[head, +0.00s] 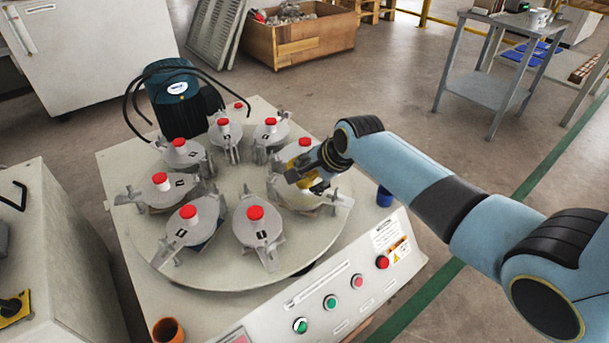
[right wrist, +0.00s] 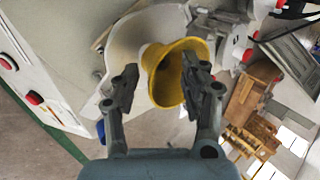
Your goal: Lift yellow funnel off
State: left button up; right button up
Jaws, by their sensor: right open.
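The yellow funnel (right wrist: 158,72) shows in the right wrist view, its wide mouth turned toward the camera and to the right. It sits over a pale round jar top. In the head view only a small part of the funnel (head: 319,187) shows, at the right side of the turntable. My right gripper (head: 308,178) hides most of it there. In the right wrist view my right gripper (right wrist: 160,86) is open, one finger left of the funnel and the other overlapping its right rim. I cannot tell whether either finger touches it. My left gripper is not in view.
Several grey clamped jars with red knobs, such as the front one (head: 257,222), ring the round turntable (head: 225,270). A dark motor (head: 175,95) stands behind. An orange cup (head: 168,331) and a blue cup (head: 385,196) are near the machine's edges. Control buttons line the front panel.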

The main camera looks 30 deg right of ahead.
jog(key=shift+c, duration=0.4)
grip_shut()
jog(key=shift+r, duration=0.2)
